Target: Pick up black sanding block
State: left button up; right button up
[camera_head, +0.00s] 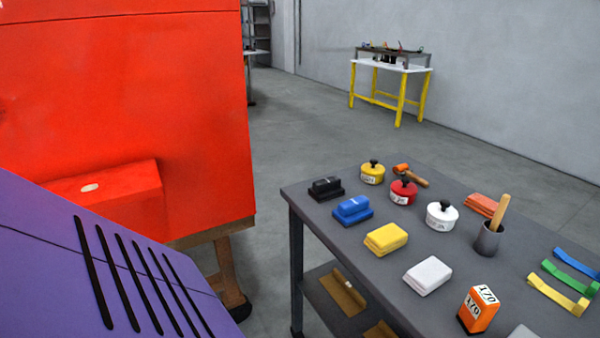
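The black sanding block (326,188) lies on the grey table (310,225) near its far left corner. It has a raised grip on top of a flat base. A blue sanding block (352,209) of similar shape lies just in front of it, apart from it. Neither of my grippers shows in the head view.
Yellow (386,238) and white (428,275) blocks, an orange block (478,309), yellow (372,172), red (403,191) and white (442,215) lidded pots and a cup (487,239) share the table. A purple panel (60,250) and a red body (120,100) fill the left.

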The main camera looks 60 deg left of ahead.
aim_at(328, 189)
jog(key=u, duration=2.8)
jog(key=z, duration=1.3)
jog(key=i+j+u, duration=0.35)
jog(key=i+l, duration=0.05)
jog(key=l, duration=0.05)
